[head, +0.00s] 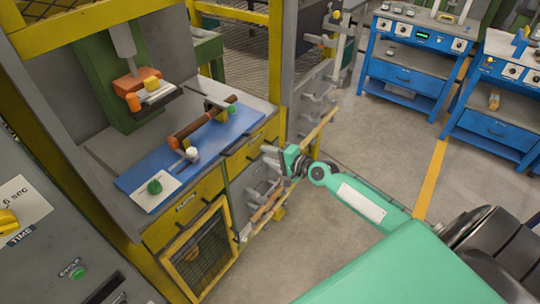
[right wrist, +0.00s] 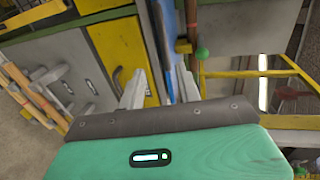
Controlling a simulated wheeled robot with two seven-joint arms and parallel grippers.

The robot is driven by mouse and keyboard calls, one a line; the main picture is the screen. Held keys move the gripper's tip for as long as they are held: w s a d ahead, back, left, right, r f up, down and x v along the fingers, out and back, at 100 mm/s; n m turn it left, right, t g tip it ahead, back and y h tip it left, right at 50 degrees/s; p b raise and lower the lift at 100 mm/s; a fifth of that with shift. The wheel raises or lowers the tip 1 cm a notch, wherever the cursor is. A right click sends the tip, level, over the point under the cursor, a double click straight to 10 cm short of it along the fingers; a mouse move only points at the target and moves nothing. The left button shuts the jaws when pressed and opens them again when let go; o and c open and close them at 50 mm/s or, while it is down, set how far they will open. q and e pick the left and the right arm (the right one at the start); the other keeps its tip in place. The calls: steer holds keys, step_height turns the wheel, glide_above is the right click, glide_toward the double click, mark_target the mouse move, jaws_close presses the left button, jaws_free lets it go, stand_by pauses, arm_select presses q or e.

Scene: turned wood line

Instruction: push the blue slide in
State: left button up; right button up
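The blue slide (head: 215,148) lies as a flat plate on the machine's grey bed, its long front edge along the yellow front panel. It carries a brown turned wood piece (head: 205,123) and green knobs at its ends. My right gripper (head: 268,155) is in front of the machine, beside the slide's right part and apparently apart from it. In the right wrist view its two fingers (right wrist: 160,91) stand apart with nothing held between them. The blue slide's edge (right wrist: 169,45) shows ahead, between and beyond the fingers. My left gripper is not in view.
A green press with an orange head (head: 137,82) stands behind the slide. Yellow posts (head: 276,55) frame the machine. A rack with grey handles (head: 262,195) is below and right of the slide. Blue benches (head: 415,55) stand far right; the floor between is clear.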

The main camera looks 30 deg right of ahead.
steer(key=b+v, duration=0.3)
steer(key=v, duration=1)
steer(key=shift+s+b, duration=0.3)
steer(key=shift+s, duration=0.05)
steer(key=shift+d, duration=0.15)
steer(key=shift+c, duration=0.4)
steer(key=shift+w+r, duration=0.1)
